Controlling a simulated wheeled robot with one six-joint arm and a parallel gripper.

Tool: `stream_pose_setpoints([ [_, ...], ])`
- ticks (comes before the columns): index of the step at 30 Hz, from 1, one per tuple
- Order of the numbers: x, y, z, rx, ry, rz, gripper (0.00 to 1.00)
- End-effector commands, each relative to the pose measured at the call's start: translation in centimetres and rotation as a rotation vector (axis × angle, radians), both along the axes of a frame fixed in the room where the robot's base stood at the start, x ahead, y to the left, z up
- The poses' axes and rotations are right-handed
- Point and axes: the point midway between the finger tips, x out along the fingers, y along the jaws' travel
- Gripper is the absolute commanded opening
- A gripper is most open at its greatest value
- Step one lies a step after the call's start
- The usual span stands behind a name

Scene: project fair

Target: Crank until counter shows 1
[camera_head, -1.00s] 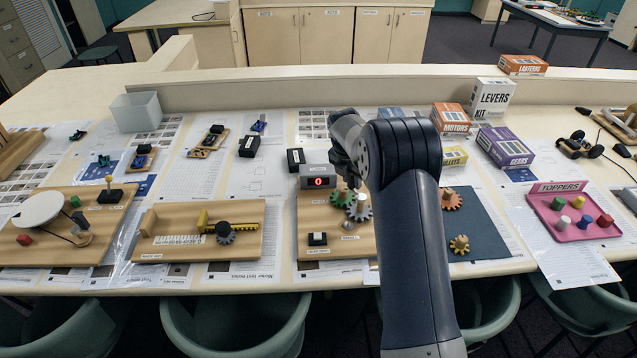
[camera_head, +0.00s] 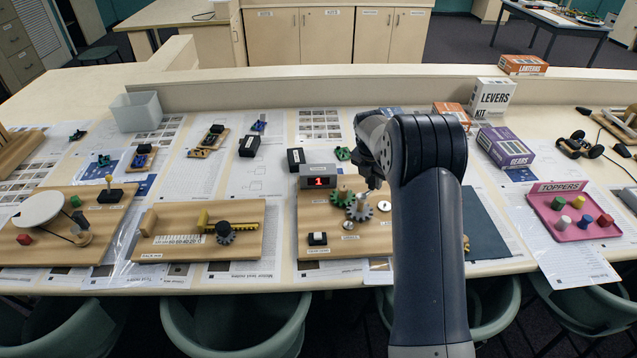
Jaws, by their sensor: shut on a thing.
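The counter (camera_head: 318,182) is a grey box with a red display at the back of a wooden board (camera_head: 318,248). Its display reads 1. A green gear (camera_head: 342,195) and a grey gear (camera_head: 360,209) sit on the board just right of and in front of the counter. My gripper (camera_head: 372,186) is shut at the grey gear, at its upper right side. It looks closed on the crank handle, which is mostly hidden by the fingers and my arm.
A rack-and-gear board (camera_head: 198,246) lies to the left. A pink tray (camera_head: 553,236) with coloured toppers is at the right. Kit boxes such as the purple Gears box (camera_head: 505,147) stand behind. My arm covers the area right of the board.

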Motion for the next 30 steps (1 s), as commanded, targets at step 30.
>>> stream_pose_setpoints([
  [30,-0.02,-0.17,0.03,-0.001,-0.002,-0.001,0.29],
])
